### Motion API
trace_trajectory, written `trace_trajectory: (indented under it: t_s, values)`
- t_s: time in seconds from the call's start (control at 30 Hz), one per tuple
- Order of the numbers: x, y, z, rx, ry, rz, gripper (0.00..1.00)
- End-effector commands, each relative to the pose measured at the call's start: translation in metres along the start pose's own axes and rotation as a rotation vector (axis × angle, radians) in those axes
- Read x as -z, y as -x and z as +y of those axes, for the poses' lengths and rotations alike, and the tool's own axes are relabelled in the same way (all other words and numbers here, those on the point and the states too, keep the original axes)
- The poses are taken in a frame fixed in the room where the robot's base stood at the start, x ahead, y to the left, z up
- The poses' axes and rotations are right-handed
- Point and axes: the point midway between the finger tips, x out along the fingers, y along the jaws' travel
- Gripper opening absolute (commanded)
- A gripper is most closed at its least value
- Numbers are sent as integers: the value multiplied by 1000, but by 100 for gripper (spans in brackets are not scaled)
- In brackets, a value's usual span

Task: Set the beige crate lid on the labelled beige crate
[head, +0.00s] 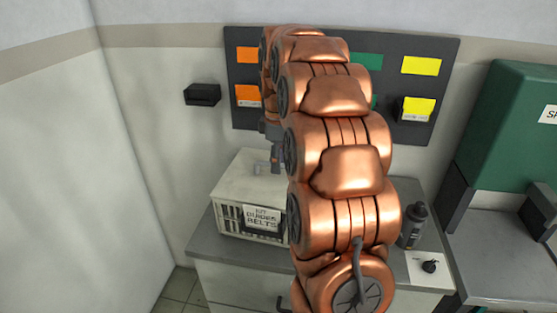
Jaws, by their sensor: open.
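The labelled beige crate (229,218) stands on the grey cabinet top, left of my arm. It has slatted sides and a white label reading "KIT GUIDES BELTS" on its front. The beige crate lid (238,180) shows as a flat pale panel over the crate's top. It looks roughly aligned with the rim, but my arm hides its right part, so I cannot tell whether it sits fully flush. My gripper (275,168) is open, just above the far right part of the lid, partly hidden by my arm. I cannot tell whether its fingers touch the lid.
A dark board (430,120) with orange, green and yellow cards hangs on the wall behind. A small black wall holder (202,94) is at left. A dark bottle (413,225) and a white card with a black knob (429,266) are at right. A green cabinet (515,130) stands far right.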

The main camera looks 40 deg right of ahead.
Motion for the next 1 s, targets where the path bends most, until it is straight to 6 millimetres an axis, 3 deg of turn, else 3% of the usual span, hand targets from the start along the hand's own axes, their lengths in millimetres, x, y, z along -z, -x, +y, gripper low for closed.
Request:
trace_trajectory:
  t_s: [0.37, 1.0]
  values:
    - [1, 12, 2, -5, 0, 2, 45]
    - [0, 91, 1, -2, 0, 1, 45]
